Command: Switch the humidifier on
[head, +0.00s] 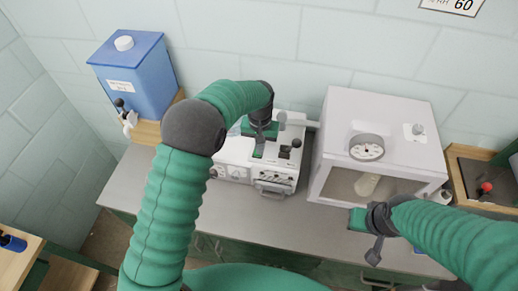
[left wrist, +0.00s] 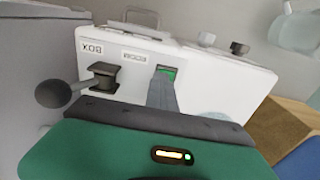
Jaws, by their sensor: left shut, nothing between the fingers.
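The humidifier cannot be named with certainty; a white machine (head: 281,175) with dark levers and small controls stands mid-counter in the head view. In the left wrist view its white panel (left wrist: 215,75) has a label reading BOX upside down, a second label too small to read, a black ball-ended lever (left wrist: 75,87) and a small green switch (left wrist: 168,71). My left gripper (head: 262,133) is shut and empty over the machine. Its grey fingertip (left wrist: 163,92) is at the green switch; I cannot tell if they touch. My right gripper (head: 362,218) is in front of the white cabinet, its jaws unclear.
A white cabinet (head: 385,115) with a round gauge stands right of the machine. A blue tank (head: 140,80) with a tap stands at the left on a wooden stand. A tray with a red knob (head: 486,187) is at far right.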

